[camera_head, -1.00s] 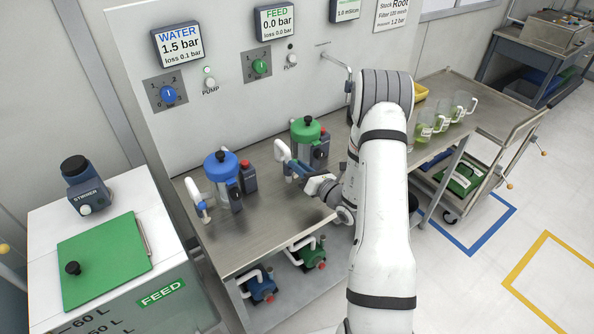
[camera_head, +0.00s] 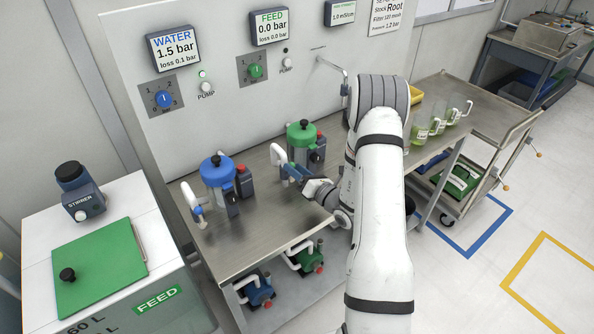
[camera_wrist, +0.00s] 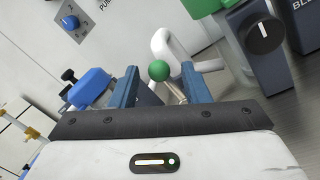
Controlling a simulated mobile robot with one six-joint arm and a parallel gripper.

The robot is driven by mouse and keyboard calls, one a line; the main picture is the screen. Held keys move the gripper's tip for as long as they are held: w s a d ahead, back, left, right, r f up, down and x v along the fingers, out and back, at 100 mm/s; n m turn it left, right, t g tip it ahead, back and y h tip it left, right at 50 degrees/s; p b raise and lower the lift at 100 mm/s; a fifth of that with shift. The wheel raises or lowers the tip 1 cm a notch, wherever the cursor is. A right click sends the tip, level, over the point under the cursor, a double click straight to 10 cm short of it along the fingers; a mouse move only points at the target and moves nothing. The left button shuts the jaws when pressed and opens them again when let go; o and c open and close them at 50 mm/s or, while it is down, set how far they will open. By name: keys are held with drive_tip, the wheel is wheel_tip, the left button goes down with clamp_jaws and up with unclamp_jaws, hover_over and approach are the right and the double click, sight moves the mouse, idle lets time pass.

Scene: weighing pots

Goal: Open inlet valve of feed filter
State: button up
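The feed filter (camera_head: 302,150) has a green lid with a black knob and stands on the steel bench. At its left is a white looped inlet pipe (camera_head: 279,156). In the wrist view the inlet valve's green ball handle (camera_wrist: 159,71) sits in front of that white pipe (camera_wrist: 164,44). My gripper (camera_head: 292,172) is at the pipe, left of and in front of the filter. Its two blue fingers (camera_wrist: 160,76) are spread, one on each side of the green ball. Gaps show between ball and fingers; I cannot tell the ball's depth. The head view hides the handle.
The blue-lidded water filter (camera_head: 219,172) stands to the left, with its own white pipe (camera_head: 190,196). A dark block with a black dial (camera_wrist: 263,36) is close on the right in the wrist view. Jugs (camera_head: 437,124) stand farther right. Bare bench lies in front (camera_head: 255,232).

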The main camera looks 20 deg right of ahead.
drive_tip(key=b+v, duration=0.2)
drive_tip(key=v, duration=0.5)
drive_tip(key=shift+s+d, duration=0.15)
drive_tip(key=shift+s, duration=0.25)
